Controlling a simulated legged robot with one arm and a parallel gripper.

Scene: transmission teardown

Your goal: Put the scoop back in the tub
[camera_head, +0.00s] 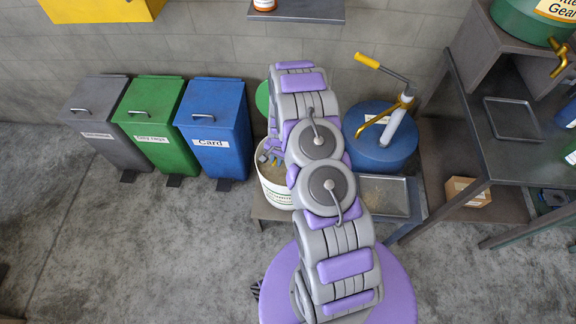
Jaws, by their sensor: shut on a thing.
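My gripper (270,152) is over the tub's rear rim, partly covered by my own arm. It is shut on the scoop, of which only a small bluish part can be made out at the fingers. I cannot tell whether the scoop touches the grains.
A blue drum (372,150) with a yellow-handled pump stands right of my arm, with a grey metal tray (386,196) in front. Grey, green (150,122) and blue (215,125) bins stand to the left. A dark workbench (520,150) is at right. The floor at front left is clear.

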